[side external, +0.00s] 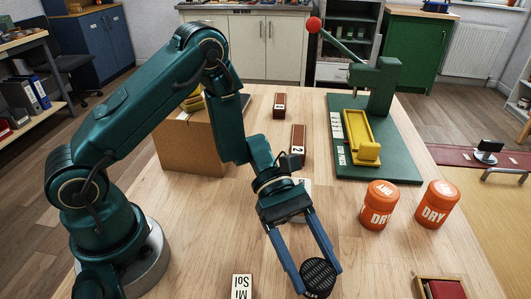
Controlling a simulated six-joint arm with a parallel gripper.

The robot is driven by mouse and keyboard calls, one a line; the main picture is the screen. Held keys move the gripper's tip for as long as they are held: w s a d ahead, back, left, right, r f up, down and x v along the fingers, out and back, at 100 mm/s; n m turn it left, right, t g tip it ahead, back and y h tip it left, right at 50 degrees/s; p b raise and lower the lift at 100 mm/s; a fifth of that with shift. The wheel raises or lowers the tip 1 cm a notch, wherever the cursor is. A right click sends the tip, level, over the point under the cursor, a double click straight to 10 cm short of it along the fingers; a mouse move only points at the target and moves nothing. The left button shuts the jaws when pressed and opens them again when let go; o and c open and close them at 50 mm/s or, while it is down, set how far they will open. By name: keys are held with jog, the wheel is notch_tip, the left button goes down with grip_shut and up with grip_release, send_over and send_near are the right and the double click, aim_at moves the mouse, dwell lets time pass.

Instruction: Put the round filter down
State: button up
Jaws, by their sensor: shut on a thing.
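The round filter (318,277) is a black disc with a ribbed or perforated face. It is at the bottom middle of the side external view, near the table's front edge. My gripper (312,270) is shut on it, with a blue finger on each side. The filter looks tilted toward the camera. I cannot tell whether its lower edge touches the wooden table (215,232).
Two orange canisters (379,205) marked DRY stand to the right. A green press (375,130) with a yellow tray is behind them. A cardboard box (192,143), numbered blocks (298,142), a labelled block (242,287) and an open box (440,288) are around. Bare table lies between.

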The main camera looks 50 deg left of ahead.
jog(key=shift+f, duration=0.45)
jog(key=o, duration=1.3)
jog(key=shift+o, duration=0.2)
jog(key=shift+r, duration=0.1)
jog(key=shift+r, duration=0.2)
jog(key=r+v, duration=0.1)
jog(key=v, duration=1.1)
jog(key=s+a+r+m+t+y, duration=0.6)
jog(key=s+r+m+t+y, duration=0.1)
jog(key=m+y, duration=0.6)
jog(key=shift+s+a+r+m+t, duration=0.25)
jog(key=shift+s+m+t, duration=0.35)
jog(key=shift+s+m, duration=0.65)
